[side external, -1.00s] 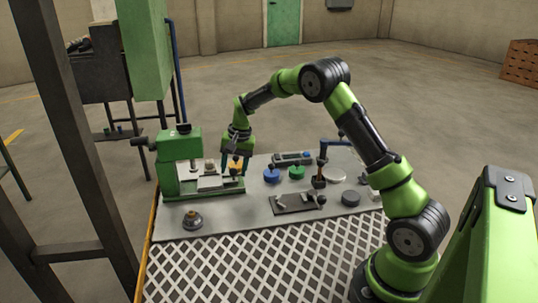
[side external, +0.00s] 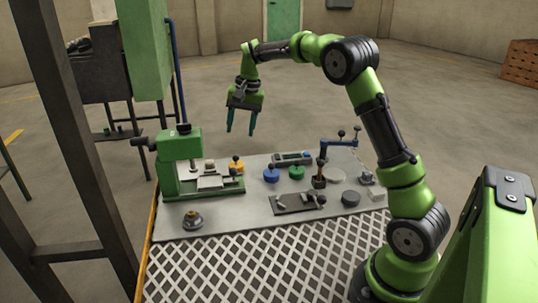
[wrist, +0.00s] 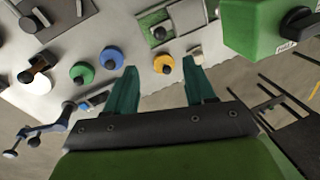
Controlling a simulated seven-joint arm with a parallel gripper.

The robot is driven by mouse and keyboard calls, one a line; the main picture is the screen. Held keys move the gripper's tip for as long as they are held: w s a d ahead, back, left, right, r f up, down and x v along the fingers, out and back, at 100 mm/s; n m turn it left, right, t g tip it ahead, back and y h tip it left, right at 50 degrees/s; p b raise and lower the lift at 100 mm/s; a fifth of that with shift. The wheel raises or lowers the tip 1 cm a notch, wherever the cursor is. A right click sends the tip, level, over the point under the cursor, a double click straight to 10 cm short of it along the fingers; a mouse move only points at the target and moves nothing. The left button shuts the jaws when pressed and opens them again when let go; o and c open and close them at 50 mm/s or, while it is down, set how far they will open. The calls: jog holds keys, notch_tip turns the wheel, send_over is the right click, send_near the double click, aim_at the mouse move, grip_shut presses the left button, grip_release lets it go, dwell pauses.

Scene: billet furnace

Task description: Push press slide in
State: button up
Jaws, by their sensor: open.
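The green press (side external: 182,150) stands at the left end of the table. Its grey slide (side external: 214,182) lies on the green base, reaching out to the right of the press column. The press also shows at the top right of the wrist view (wrist: 262,25). A yellow round piece with a dark knob (side external: 236,166) is behind the slide's right end and shows between the fingers in the wrist view (wrist: 163,65). My gripper (side external: 241,131) is open and empty, hanging above the table's back edge, up and apart from the slide. Its teal fingers (wrist: 160,72) point down.
Blue (side external: 271,175) and green (side external: 297,172) knobbed discs stand right of the press. A lever post (side external: 320,170) with a blue arm rises further right. A dark plate (side external: 298,203) and a grey knobbed piece (side external: 193,221) lie nearer. The air around my gripper is clear.

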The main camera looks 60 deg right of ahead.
jog(key=shift+s+d+r, duration=0.1)
jog(key=shift+r, duration=0.55)
jog(key=shift+s+d+r, duration=0.1)
jog(key=shift+r, duration=0.5)
